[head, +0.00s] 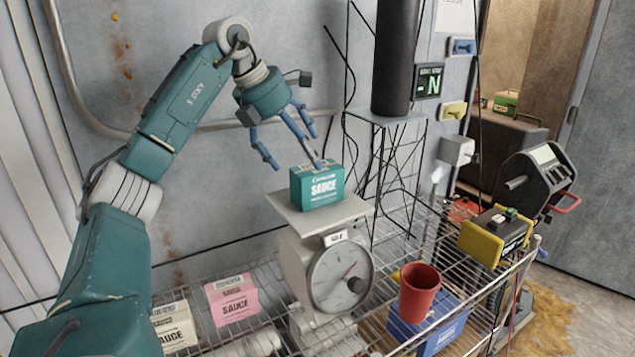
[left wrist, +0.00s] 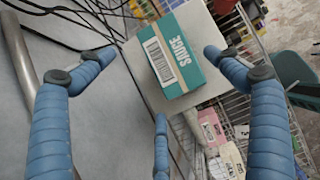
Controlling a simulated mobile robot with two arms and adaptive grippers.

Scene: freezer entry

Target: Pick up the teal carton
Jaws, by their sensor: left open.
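The teal carton (head: 317,186), marked SAUCE, stands upright on the flat pan (head: 285,208) of a dial scale (head: 337,275). My left gripper (head: 293,155) is open, its blue fingers spread above and to the left of the carton, with one fingertip overlapping the carton's top in the head view. In the left wrist view the carton (left wrist: 178,62) shows its barcode side and lies beyond the spread fingers (left wrist: 160,85), with nothing held between them. I cannot tell whether any finger touches it. My right gripper is not in view.
A pink carton (head: 232,299) and a cream carton (head: 175,325) sit on the wire shelf at lower left. A red cup (head: 419,291) and a blue box (head: 428,325) stand right of the scale. Black cables and a dark cylinder (head: 395,58) are behind the pan.

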